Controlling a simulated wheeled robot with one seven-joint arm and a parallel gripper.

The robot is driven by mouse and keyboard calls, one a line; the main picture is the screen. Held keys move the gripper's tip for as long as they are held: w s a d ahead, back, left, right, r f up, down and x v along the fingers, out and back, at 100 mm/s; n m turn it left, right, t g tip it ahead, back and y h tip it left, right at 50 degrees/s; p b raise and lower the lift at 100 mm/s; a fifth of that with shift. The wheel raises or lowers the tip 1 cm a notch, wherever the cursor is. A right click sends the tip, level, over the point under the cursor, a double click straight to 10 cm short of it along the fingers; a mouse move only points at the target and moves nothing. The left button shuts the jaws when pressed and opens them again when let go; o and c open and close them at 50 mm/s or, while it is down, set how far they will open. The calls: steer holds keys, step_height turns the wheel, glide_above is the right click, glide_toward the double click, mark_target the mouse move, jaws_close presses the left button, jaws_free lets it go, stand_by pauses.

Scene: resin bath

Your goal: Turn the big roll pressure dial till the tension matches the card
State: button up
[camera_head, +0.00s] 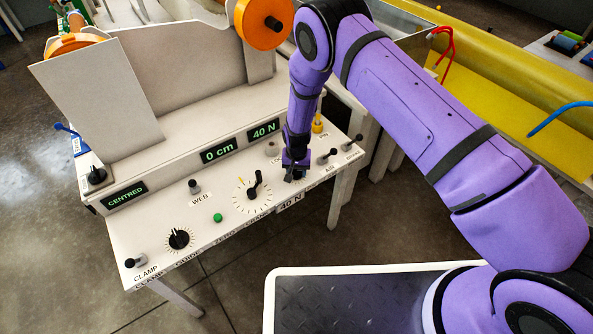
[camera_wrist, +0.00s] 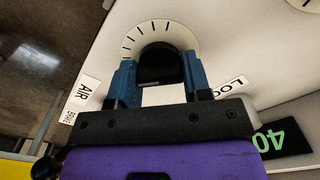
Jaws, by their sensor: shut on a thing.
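My gripper (camera_head: 294,176) points down at the right part of the white console. In the wrist view, the two blue fingers of my gripper (camera_wrist: 160,74) are shut on a black dial knob (camera_wrist: 160,62), one on each side. A white tick-marked plate (camera_wrist: 147,33) surrounds the knob. In the head view my gripper mostly hides this dial. The tension display (camera_head: 263,130) reads 40 N in green. A small card (camera_head: 290,201) at the console's front edge, below my gripper, also appears to read 40 N.
Another tick-marked dial with a black lever (camera_head: 254,185) stands left of my gripper. A black knob (camera_head: 179,239), a green button (camera_head: 217,217) and small toggles (camera_head: 332,154) are also on the console. Displays read 0 cm (camera_head: 219,151) and CENTRED (camera_head: 125,195). An orange roll (camera_head: 262,22) is behind.

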steer(key=o, duration=0.9)
step_height(320, 180, up, 11)
steer(key=shift+f, duration=0.1)
stand_by(0.3)
